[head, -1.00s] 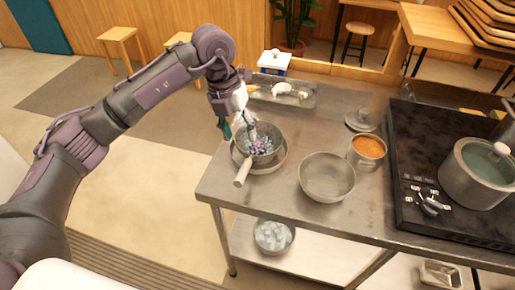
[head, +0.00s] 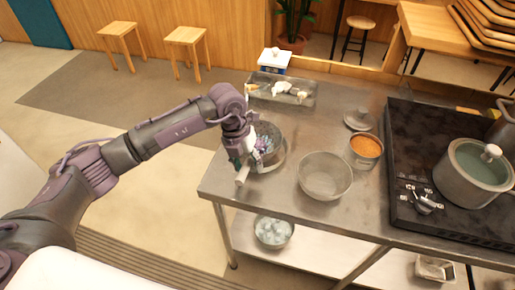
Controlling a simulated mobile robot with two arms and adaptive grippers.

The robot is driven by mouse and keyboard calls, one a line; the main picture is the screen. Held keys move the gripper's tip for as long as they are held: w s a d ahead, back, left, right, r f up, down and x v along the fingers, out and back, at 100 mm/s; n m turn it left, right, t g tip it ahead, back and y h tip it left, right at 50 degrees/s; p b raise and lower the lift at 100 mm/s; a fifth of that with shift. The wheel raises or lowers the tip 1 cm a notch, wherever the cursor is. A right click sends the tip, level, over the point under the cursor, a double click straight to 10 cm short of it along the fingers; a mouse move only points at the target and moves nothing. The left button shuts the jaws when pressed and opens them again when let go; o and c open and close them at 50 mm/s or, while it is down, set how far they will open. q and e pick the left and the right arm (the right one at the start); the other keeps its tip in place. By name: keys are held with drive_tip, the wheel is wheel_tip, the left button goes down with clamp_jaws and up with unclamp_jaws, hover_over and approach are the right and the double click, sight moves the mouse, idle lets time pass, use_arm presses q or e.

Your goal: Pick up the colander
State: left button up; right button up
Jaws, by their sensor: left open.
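The colander (head: 269,143) is a grey metal strainer with a pale handle (head: 243,174) toward the front left. It sits in a wider metal bowl (head: 279,160) at the left end of the steel table, and small purple and bluish pieces lie inside it. My left gripper (head: 238,161) is open at the colander's left side, close to where the handle meets the rim. The arm hides part of the colander's left rim, and I cannot tell whether the fingers touch the handle. My right gripper is not in view.
An empty metal bowl (head: 325,176) stands right of the colander, with a pot of orange beans (head: 366,147) and a lid (head: 359,120) beyond. A tray (head: 283,90) lies behind.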

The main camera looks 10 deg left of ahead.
use_arm(q)
clamp_jaws()
drive_tip(key=shift+r, duration=0.15)
wheel_tip(320, 180, up, 4)
drive_tip(key=shift+w+f+b, duration=0.1)
drive_tip(key=shift+b, duration=0.8)
drive_tip(key=d+r+b, duration=0.2)
drive_tip(key=d+r, duration=0.5)
drive_tip(key=d, duration=0.4)
drive_tip(key=shift+d+b, duration=0.35)
drive_tip(key=shift+b, duration=0.05)
